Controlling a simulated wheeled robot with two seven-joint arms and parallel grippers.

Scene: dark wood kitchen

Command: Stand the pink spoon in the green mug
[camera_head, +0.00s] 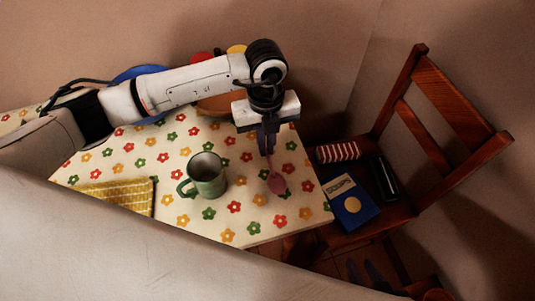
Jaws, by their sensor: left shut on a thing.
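The green mug (207,176) stands upright on the flowered tablecloth, its handle pointing left. My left gripper (267,153) is to the right of the mug and shut on the pink spoon (277,184). The spoon points downward, its bowl lowest and its handle running up to the fingers. I cannot tell whether the bowl touches the cloth. My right gripper (362,266) is low in the picture, below the chair seat, with its two dark fingers apart and nothing seen between them.
A yellow patterned cloth (118,194) lies left of the mug. A blue plate (137,74) and an orange bowl with red and yellow things (218,104) are behind my arm. A wooden chair (446,100) at right holds a blue book (350,202) and other items.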

